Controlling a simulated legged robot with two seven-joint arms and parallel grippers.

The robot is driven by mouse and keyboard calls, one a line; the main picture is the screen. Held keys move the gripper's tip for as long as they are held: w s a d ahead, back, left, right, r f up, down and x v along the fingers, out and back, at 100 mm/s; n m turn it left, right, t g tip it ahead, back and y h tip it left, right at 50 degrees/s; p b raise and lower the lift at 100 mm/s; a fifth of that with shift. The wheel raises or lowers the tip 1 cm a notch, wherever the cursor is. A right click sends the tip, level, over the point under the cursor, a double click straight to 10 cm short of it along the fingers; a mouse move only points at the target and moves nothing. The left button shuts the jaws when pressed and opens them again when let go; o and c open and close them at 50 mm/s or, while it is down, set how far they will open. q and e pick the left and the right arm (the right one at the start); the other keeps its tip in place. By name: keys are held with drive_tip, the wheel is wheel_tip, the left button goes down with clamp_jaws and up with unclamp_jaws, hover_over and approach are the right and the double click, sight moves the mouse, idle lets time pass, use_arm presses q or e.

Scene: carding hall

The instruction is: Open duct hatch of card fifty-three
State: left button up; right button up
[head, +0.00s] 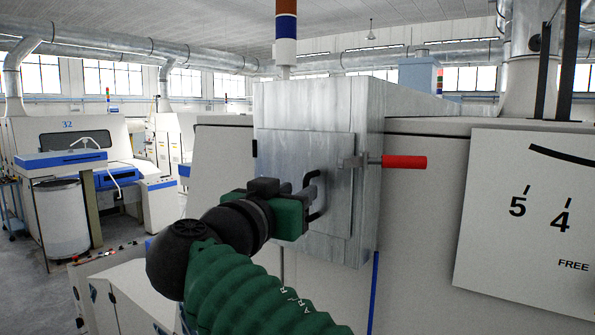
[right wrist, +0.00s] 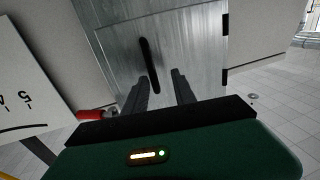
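The duct hatch (head: 335,150) is a flat grey metal door on the side of a metal duct box, and it looks closed. Its black bar handle (head: 316,196) also shows in the right wrist view (right wrist: 148,60). A latch with a red grip (head: 404,162) sits at the hatch's right edge, the grip pointing right. My right gripper (head: 308,198) is in front of the hatch at the handle. In the right wrist view its fingers (right wrist: 160,88) are apart, with the handle's lower end between them in the picture; I cannot tell whether they touch it. My left gripper is out of view.
A white dial panel (head: 530,220) marked 5, 4 and FREE stands at the right. Hatch hinges (right wrist: 224,77) show on the side away from the red grip. A machine marked 32 (head: 68,135) stands far left. Open floor (right wrist: 285,120) shows in the right wrist view.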

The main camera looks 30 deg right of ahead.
drive_tip(key=shift+w+d+r, duration=0.1)
drive_tip(key=shift+w+d, duration=0.3)
drive_tip(key=shift+d, duration=0.2)
drive_tip(key=shift+d+f, duration=0.25)
drive_tip(key=shift+d, duration=0.75)
drive_tip(key=shift+s, duration=0.15)
drive_tip(key=c, duration=0.5)
drive_tip(key=shift+a, duration=0.1)
clamp_jaws()
drive_tip(key=shift+w+a, duration=0.15)
drive_tip(key=shift+w, duration=0.1)
drive_tip(key=shift+s+a, duration=0.1)
drive_tip(key=shift+a, duration=0.05)
